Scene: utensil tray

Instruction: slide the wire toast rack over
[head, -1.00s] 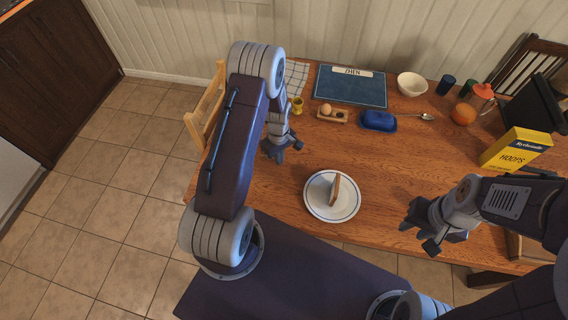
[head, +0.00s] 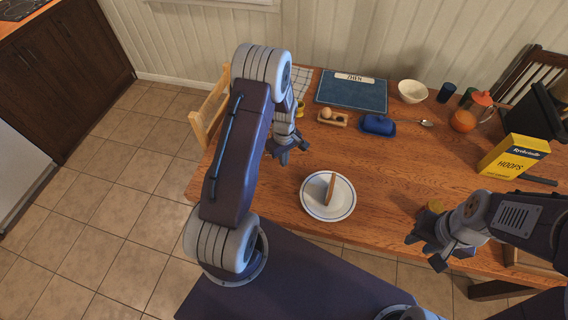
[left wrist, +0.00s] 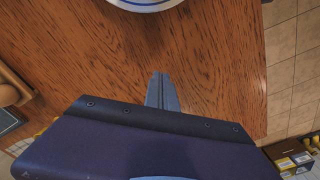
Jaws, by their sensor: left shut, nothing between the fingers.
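I cannot make out a wire toast rack in either view; my left arm covers part of the table's left side. A slice of toast (head: 331,187) stands on edge on a white plate (head: 343,208) with a blue rim near the front edge. My left gripper (head: 292,156) is shut and empty, above the table left of and behind the plate. In the left wrist view its closed fingers (left wrist: 160,78) point across bare wood, with the plate's edge (left wrist: 143,4) at the top. My right gripper (head: 425,250) is at the front edge, right of the plate, its fingers spread and empty.
An egg holder (head: 333,119), blue butter dish (head: 378,125), bowl (head: 412,91) and blue mat (head: 352,96) lie at the back. The middle table is clear.

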